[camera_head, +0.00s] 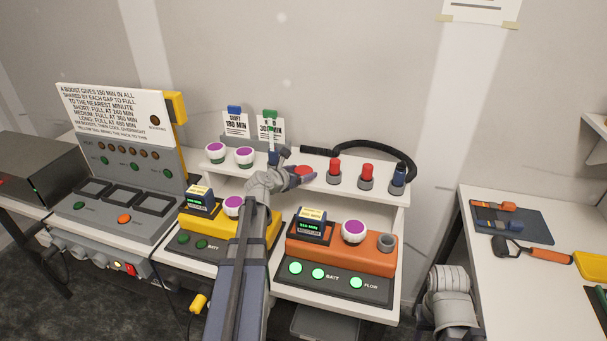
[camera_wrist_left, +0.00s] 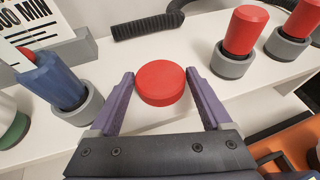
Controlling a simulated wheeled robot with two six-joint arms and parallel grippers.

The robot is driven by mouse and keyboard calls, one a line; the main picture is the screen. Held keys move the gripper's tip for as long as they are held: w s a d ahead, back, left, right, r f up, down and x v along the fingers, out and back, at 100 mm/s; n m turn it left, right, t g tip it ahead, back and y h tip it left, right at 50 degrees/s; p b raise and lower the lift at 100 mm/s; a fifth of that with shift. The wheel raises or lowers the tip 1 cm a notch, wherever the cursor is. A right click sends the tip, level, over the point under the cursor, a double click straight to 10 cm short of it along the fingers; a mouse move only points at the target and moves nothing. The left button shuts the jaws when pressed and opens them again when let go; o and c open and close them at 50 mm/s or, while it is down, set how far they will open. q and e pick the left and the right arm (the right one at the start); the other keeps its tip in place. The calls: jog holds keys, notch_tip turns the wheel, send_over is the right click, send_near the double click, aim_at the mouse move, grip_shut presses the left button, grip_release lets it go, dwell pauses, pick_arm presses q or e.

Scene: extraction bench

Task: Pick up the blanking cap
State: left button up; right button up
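The blanking cap, which I take to be the round red disc (camera_wrist_left: 160,82), lies on the white shelf in the left wrist view. It sits between the tips of my left gripper (camera_wrist_left: 160,88), with a narrow gap showing beside each purple finger. In the head view a bit of the red cap (camera_head: 303,170) shows beyond my left gripper (camera_head: 294,180), whose wrist hides part of that shelf. The left gripper is open and holds nothing. A grey right arm part shows at the lower right of the head view; its fingers are not visible.
Red plugs in grey holders (camera_head: 334,170) stand right of the cap, and a blue plug (camera_wrist_left: 52,82) stands close to its left. A black hose (camera_head: 375,153) runs behind. Below are an orange unit (camera_head: 340,255) and a yellow unit (camera_head: 215,225).

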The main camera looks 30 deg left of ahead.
aim_at(301, 172)
pick_arm(q)
jog(key=c, duration=1)
notch_tip(301, 172, up, 10)
jog(key=p, duration=1)
